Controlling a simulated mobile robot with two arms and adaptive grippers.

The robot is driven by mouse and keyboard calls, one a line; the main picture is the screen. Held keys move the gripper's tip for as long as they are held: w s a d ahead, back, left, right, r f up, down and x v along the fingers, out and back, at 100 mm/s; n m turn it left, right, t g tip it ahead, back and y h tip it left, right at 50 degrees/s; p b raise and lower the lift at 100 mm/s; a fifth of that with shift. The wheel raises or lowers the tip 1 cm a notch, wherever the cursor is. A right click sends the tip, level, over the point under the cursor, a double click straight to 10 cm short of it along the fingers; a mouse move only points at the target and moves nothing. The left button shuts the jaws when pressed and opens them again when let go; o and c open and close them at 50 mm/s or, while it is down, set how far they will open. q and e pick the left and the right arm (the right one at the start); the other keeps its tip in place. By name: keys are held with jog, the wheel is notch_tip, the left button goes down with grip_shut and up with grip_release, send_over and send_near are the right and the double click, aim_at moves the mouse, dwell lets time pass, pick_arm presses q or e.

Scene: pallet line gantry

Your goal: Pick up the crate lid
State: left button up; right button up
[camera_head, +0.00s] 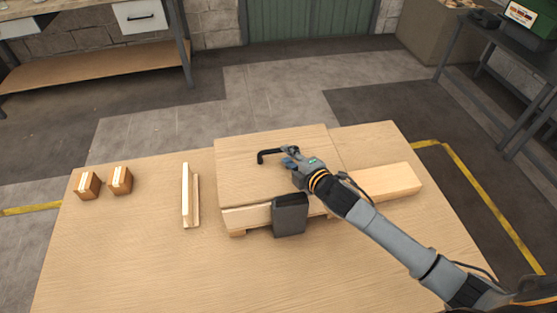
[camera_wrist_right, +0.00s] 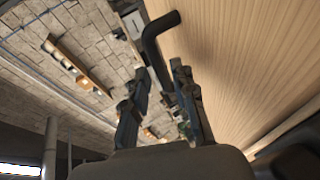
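The crate lid (camera_head: 245,178) is a flat pale wooden panel on top of a low wooden crate or pallet at the table's middle. A black bent handle (camera_head: 268,155) stands up from it. It also shows in the right wrist view as a black bar (camera_wrist_right: 154,45) beside the wood grain of the lid (camera_wrist_right: 235,60). My right gripper (camera_head: 288,155) is at the handle's right end, above the lid. Its fingers (camera_wrist_right: 160,80) are apart, with the handle's bar running between them. Whether a finger touches the bar I cannot tell. My left gripper is in neither view.
A dark grey block (camera_head: 290,215) is at the crate's front side. A wooden beam (camera_head: 388,181) lies at right. An upright wooden piece (camera_head: 187,195) and two small brown boxes (camera_head: 88,186) (camera_head: 121,180) stand at left. The table's front (camera_head: 190,275) is clear.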

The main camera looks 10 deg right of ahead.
aim_at(279, 151)
jog(key=x, duration=0.2)
jog(key=p+x, duration=0.1)
jog(key=x, duration=0.2)
jog(key=shift+s+a+r, duration=0.1)
jog(key=shift+a+r, duration=0.05)
jog(key=shift+a, duration=0.2)
jog(key=shift+c, duration=0.5)
grip_shut()
jog(key=shift+r, duration=0.15)
